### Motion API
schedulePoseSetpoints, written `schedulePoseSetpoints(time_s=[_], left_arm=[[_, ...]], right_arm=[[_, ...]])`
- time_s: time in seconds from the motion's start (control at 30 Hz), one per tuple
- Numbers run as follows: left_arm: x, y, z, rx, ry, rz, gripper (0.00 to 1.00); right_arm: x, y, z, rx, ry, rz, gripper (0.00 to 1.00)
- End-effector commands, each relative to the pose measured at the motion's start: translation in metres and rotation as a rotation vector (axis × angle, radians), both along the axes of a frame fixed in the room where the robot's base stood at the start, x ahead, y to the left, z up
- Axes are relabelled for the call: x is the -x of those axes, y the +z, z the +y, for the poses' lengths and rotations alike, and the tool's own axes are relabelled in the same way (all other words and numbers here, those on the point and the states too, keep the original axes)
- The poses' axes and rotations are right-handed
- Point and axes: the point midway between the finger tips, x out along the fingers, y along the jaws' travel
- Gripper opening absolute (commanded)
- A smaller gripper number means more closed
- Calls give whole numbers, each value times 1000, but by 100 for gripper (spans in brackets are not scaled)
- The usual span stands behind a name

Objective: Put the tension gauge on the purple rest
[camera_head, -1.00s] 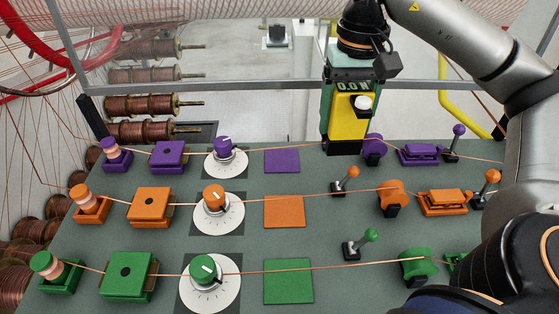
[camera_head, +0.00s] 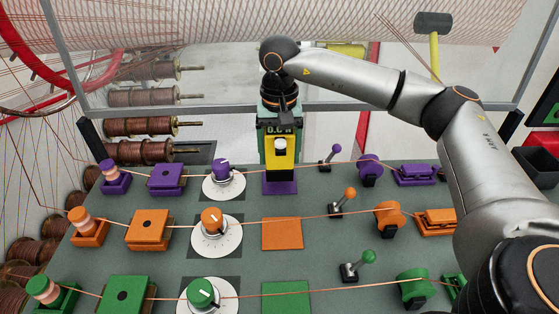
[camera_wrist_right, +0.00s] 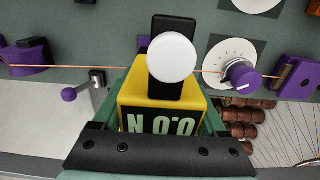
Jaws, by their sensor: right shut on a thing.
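The tension gauge (camera_head: 281,158) is a yellow and black block with a white round knob and a digital display. My right gripper (camera_head: 280,128) is shut on its upper part and holds it upright. The gauge's dark foot is over the purple rest (camera_head: 281,188), whose edges show around it; I cannot tell if it touches. In the right wrist view the gauge (camera_wrist_right: 160,98) sits between the gripper's green fingers, its display reading zero. My left gripper is not in view.
A purple dial (camera_head: 222,170) stands left of the gauge, a purple lever (camera_head: 333,153) and roller (camera_head: 370,168) right. Orange (camera_head: 282,234) and green (camera_head: 286,297) rests lie bare in front. Wires cross the board along each row. A frame rail stands behind.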

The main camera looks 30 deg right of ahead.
Motion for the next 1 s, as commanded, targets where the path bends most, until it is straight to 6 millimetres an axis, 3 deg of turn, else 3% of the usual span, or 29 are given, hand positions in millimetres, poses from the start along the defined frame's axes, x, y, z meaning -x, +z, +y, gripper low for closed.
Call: schedulePoseSetpoints(time_s=[0.2,0.6,0.63,0.83,1.0], left_arm=[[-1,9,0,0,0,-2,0],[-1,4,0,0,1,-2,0],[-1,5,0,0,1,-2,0],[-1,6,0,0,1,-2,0],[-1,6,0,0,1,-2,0]], right_arm=[[0,-27,0,0,-1,0,0],[0,-34,0,0,0,-1,0],[1,-33,0,0,0,0,77],[1,-33,0,0,0,0,100],[1,-33,0,0,0,0,100]])
